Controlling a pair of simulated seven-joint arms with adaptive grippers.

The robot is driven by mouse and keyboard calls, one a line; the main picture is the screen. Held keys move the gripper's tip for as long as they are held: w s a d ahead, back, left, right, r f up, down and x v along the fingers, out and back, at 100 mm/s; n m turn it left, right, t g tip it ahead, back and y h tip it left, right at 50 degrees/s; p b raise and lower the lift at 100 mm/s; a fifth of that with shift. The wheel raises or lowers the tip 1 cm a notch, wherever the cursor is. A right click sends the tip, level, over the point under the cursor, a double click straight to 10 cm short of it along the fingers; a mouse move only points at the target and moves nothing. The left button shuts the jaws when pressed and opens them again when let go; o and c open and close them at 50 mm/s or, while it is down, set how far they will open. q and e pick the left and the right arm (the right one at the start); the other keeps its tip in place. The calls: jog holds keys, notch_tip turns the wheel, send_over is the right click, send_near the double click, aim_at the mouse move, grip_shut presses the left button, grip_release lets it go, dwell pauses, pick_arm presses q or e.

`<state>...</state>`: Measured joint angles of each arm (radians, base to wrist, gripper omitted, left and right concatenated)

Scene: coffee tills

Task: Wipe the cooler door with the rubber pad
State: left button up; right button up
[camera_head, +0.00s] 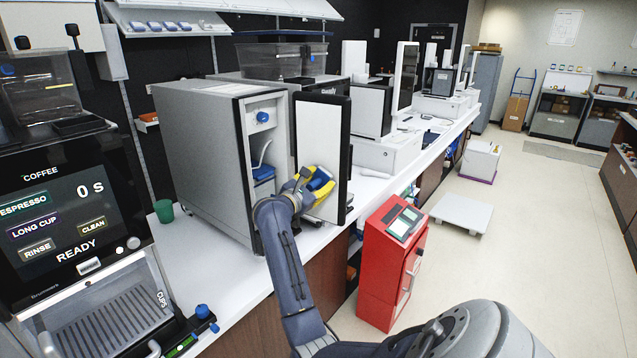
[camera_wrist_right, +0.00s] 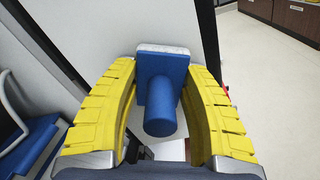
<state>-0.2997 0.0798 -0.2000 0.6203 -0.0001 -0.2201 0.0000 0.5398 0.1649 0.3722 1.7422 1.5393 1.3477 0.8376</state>
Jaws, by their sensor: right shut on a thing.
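The cooler (camera_head: 205,150) stands on the counter with its door (camera_head: 318,128) swung open. The door's white inner face shows, framed by a dark edge; it also shows in the right wrist view (camera_wrist_right: 110,40). My right gripper (camera_head: 318,182) has yellow fingers and is shut on the blue rubber pad (camera_head: 320,178). In the right wrist view the pad (camera_wrist_right: 162,64) has a pale far edge and a round blue handle (camera_wrist_right: 160,108) pointing back between the fingers. The pad is at the lower part of the door's inner face; whether it touches is unclear. My left gripper is out of view.
The cooler's open compartment (camera_head: 264,145) holds a blue-topped item and a pale tube, left of my gripper. A coffee machine (camera_head: 75,215) stands at left, a green cup (camera_head: 164,210) on the counter. A red cabinet (camera_head: 385,265) stands on the floor to the right.

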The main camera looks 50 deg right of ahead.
jog(key=shift+d, duration=0.2)
jog(key=shift+w+a, duration=0.2)
jog(key=shift+w, duration=0.8)
jog(key=shift+w+a, duration=0.15)
jog(key=shift+w, duration=0.8)
jog(key=shift+w+d, duration=0.1)
jog(key=shift+s+d, duration=0.15)
jog(key=shift+s, duration=0.9)
jog(key=shift+s+d, duration=0.1)
jog(key=shift+s, duration=0.9)
jog(key=shift+a, duration=0.15)
